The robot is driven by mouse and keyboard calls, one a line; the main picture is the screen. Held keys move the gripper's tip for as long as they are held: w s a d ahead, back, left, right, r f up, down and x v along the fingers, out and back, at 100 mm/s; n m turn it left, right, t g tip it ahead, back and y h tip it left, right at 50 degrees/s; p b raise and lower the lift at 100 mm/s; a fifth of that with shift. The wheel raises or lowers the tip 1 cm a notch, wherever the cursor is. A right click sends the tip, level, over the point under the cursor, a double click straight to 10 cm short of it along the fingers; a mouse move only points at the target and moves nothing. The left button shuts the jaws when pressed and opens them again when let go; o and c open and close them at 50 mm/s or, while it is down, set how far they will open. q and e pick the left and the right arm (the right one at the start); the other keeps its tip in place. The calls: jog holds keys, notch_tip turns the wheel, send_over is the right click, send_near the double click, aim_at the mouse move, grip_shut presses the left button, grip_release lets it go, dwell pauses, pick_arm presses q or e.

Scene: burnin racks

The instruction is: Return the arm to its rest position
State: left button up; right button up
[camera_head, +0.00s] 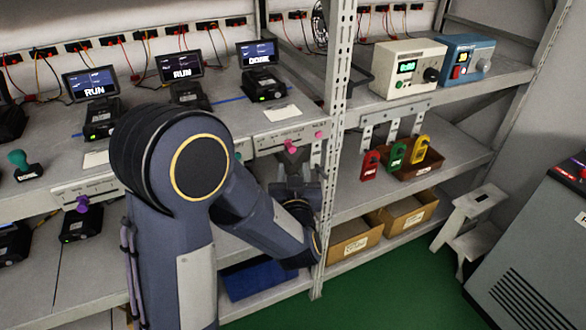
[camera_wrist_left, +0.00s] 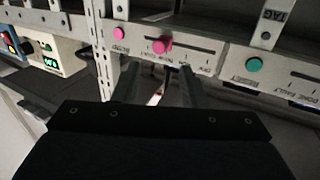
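My left arm (camera_head: 195,200) reaches across the front of the rack in the head view and hides part of its lower shelf. My left gripper (camera_head: 297,168) is just below the shelf's front panel (camera_head: 275,140), under a pink knob (camera_head: 290,146). In the left wrist view, the two fingers of the left gripper (camera_wrist_left: 157,82) stand apart with a gap between them, and nothing is seen held. The pink knob (camera_wrist_left: 162,45) shows just beyond the fingertips, apart from them. My right gripper is in neither view.
A rack upright (camera_head: 335,100) is close right of the gripper. Red, green and yellow lockout tags (camera_head: 370,166) hang on the right. A step stool (camera_head: 470,220) and grey cabinet (camera_head: 540,240) stand farther right.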

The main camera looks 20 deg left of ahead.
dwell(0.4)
pick_arm(q)
jog(key=s+d+f+m+g+h, duration=0.1)
jog(key=s+g+h, duration=0.4)
jog(key=s, duration=0.8)
jog(key=s+d+f+m+g+h, duration=0.1)
jog(key=s+g+h, duration=0.4)
jog(key=s, duration=0.9)
jog(key=shift+d+f+m+h, duration=0.25)
jog(key=shift+d+m+h, duration=0.55)
jog(key=shift+d+h, duration=0.15)
jog(key=shift+a, duration=0.1)
